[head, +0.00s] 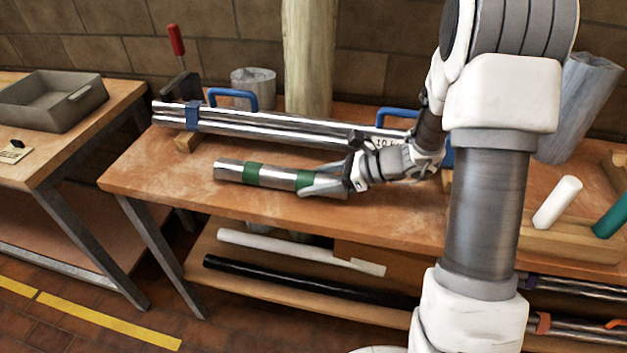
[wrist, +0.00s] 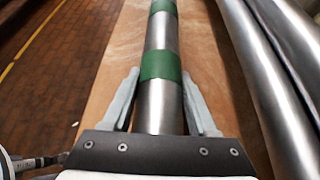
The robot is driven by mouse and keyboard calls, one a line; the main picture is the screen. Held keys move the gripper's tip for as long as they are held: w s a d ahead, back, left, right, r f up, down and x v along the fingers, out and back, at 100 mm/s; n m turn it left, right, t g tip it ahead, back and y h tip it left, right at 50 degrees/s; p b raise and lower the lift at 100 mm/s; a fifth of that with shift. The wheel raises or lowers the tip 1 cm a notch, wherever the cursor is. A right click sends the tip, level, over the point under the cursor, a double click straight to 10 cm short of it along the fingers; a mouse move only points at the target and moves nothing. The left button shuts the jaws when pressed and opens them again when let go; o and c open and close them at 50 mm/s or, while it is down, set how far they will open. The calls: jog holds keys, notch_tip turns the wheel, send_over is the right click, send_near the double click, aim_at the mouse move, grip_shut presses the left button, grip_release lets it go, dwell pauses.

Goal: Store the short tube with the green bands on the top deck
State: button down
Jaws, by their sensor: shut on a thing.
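The short silver tube with green bands (head: 231,170) is over the top deck (head: 140,180) of the wooden bench, near its front edge. Whether it touches the deck I cannot tell. My gripper (head: 322,185) is shut on the tube near its right end, beside a green band. In the wrist view, the tube (wrist: 160,105) runs lengthwise between my two fingers (wrist: 160,100), with two green bands showing ahead of them. The tube's right end is hidden by my gripper.
Long silver tubes (head: 270,127) with blue clamps lie behind on the deck. A red-handled tool (head: 176,40), a grey cylinder (head: 253,88) and a wooden post (head: 308,60) stand behind them. White (head: 290,247) and black (head: 300,283) tubes lie on the lower shelf. A grey tray (head: 50,100) sits left.

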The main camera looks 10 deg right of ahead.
jog(key=shift+r, duration=0.15)
notch_tip(320, 180, up, 7)
jog(key=p, duration=0.5)
jog(key=shift+p, duration=0.4)
